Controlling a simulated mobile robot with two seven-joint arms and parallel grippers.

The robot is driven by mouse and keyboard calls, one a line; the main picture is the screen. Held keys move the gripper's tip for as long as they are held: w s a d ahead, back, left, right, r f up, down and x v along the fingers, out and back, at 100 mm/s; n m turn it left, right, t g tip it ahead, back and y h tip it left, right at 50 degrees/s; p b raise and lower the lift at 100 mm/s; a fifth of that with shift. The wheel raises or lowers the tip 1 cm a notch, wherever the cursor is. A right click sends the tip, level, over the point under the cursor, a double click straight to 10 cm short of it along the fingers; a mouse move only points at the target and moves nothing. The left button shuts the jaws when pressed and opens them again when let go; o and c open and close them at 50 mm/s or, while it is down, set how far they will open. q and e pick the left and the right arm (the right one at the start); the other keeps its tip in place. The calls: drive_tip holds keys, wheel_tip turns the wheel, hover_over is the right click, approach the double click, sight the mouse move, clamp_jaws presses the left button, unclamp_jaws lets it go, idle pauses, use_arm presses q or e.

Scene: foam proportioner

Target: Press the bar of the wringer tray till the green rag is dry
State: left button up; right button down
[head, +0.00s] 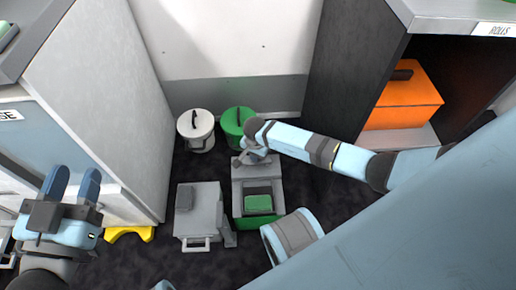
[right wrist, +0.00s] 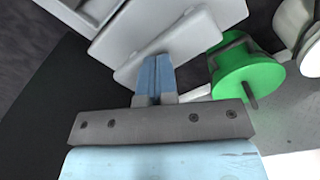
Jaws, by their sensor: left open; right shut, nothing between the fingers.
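The grey wringer tray (head: 279,187) sits on a green base (head: 257,222) on the dark floor. The green rag (head: 258,203) lies in its front opening; its wetness cannot be told. My right gripper (head: 248,158) is over the tray's rear part, its fingers small and partly hidden by the wrist. In the right wrist view its fingers (right wrist: 155,76) are shut and empty, with the tips at a light grey plate-like part (right wrist: 190,40); contact cannot be told. The bar is not clearly distinguishable. My left gripper (head: 75,186) is open and empty at far left.
A grey box with a handle (head: 200,218) stands left of the tray. A white lidded bucket (head: 196,130) and a green lidded bucket (head: 237,122) stand behind. A yellow item (head: 130,234) lies by the left cabinet. An orange box (head: 402,100) sits in the right shelf.

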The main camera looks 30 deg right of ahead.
drive_tip(key=shift+r+p, duration=0.45)
drive_tip(key=shift+p, duration=0.05)
drive_tip(key=shift+r, duration=0.35)
wheel_tip(320, 180, up, 2)
drive_tip(key=shift+p, duration=1.05)
wheel_tip(320, 180, up, 2)
drive_tip(key=shift+p, duration=0.85)
use_arm(q)
drive_tip(key=shift+s+d+r+n+g+y+p, duration=0.2)
drive_tip(key=shift+s+d+r+n+p, duration=0.1)
drive_tip(key=shift+s+n+p, duration=0.35)
drive_tip(key=shift+s+d+r+n+g+y+p, duration=0.1)
drive_tip(key=shift+s+d+r+n+g+p, duration=0.2)
drive_tip(key=shift+n, duration=0.5)
drive_tip(key=shift+s+d+r+n+g+y+p, duration=0.1)
drive_tip(key=shift+s+d+r+n+p, duration=0.25)
drive_tip(key=shift+s+n+p, duration=0.25)
use_arm(e)
drive_tip(key=shift+r, duration=2.15)
use_arm(q)
drive_tip(key=shift+w, duration=0.15)
